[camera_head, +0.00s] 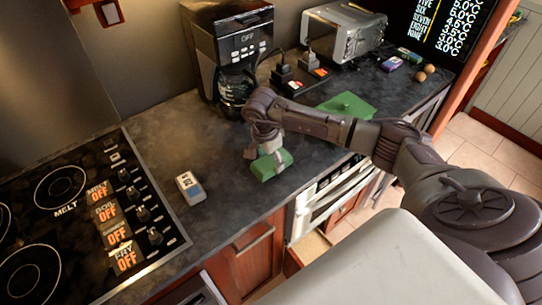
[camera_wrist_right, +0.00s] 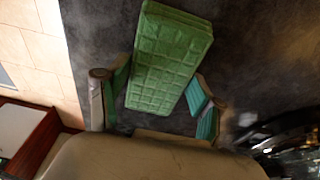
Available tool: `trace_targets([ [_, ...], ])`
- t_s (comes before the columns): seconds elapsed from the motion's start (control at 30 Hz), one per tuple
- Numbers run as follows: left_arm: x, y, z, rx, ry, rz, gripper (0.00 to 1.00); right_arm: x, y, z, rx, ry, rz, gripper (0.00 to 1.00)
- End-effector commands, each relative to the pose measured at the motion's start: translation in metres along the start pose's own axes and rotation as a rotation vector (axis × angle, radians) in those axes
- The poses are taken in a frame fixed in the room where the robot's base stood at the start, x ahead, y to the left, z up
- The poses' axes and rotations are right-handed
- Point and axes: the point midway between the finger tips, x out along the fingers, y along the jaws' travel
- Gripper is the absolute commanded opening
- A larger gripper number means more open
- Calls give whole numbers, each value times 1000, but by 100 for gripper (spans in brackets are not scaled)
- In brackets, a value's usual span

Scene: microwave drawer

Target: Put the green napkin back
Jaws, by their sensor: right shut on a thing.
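The green napkin (camera_head: 271,165) is a thick folded rectangle at the counter's front edge, left of the oven front. In the right wrist view the green napkin (camera_wrist_right: 168,62) shows a quilted face and lies between the two fingers. My right gripper (camera_head: 268,153) points down onto it and is shut on it. In the wrist view the fingers of my right gripper (camera_wrist_right: 160,98) sit at its two long sides. I cannot tell whether the napkin touches the counter. My left gripper is not in view.
A flat green item (camera_head: 347,106) lies behind my right arm. A coffee maker (camera_head: 232,50) and a toaster (camera_head: 343,33) stand at the back. The counter between box and coffee maker is clear.

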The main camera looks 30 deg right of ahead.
Motion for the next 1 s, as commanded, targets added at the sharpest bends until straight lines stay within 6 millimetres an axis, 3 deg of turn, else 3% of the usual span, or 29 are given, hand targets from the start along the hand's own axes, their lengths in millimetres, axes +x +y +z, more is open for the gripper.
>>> trace_targets([
  [0.23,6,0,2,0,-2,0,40,5,0,0,0,1,-1,39],
  [0.27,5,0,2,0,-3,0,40,3,0,0,0,0,-1,70],
  [0.4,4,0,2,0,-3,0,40,3,0,0,0,0,-1,92],
  [0.83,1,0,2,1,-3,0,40,-4,-1,0,0,0,-2,92],
  [1.0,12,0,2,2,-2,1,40,-31,-1,-1,-1,1,-7,92],
])
